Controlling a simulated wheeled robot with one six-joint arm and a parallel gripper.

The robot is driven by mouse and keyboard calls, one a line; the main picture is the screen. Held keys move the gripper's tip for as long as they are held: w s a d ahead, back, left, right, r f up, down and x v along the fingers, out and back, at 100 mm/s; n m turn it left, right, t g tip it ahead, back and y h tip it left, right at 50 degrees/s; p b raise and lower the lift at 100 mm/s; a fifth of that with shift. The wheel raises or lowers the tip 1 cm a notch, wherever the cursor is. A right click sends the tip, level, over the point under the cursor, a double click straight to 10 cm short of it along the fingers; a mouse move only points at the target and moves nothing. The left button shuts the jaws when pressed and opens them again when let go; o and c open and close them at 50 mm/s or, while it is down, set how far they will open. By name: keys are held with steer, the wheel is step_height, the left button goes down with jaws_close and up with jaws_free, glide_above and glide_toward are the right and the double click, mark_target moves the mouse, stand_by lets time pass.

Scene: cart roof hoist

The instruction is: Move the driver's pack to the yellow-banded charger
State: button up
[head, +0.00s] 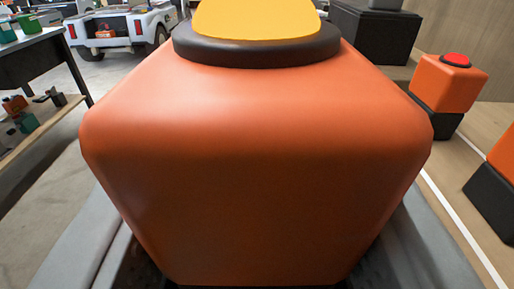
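A large orange pack (255,165) fills the middle of the head view, very close. It has a black collar (257,52) and a yellow cap (256,18) on top. Grey parts that look like the fingers of my gripper (255,262) flank its lower sides, with dark parts against it. The gripper appears shut on the pack, though the contact is largely hidden behind it. No yellow-banded charger can be made out.
At right, an orange block with a red button (455,80) stands on a black base, and another orange block (503,160) is cut off. A black box (375,32) stands behind. At left are a dark table (35,55), a shelf (35,135) and a whitish vehicle (115,28).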

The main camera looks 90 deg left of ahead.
steer(key=shift+f, duration=0.5)
steer(key=o, duration=1.3)
steer(key=shift+c, duration=0.2)
step_height(320, 180, up, 10)
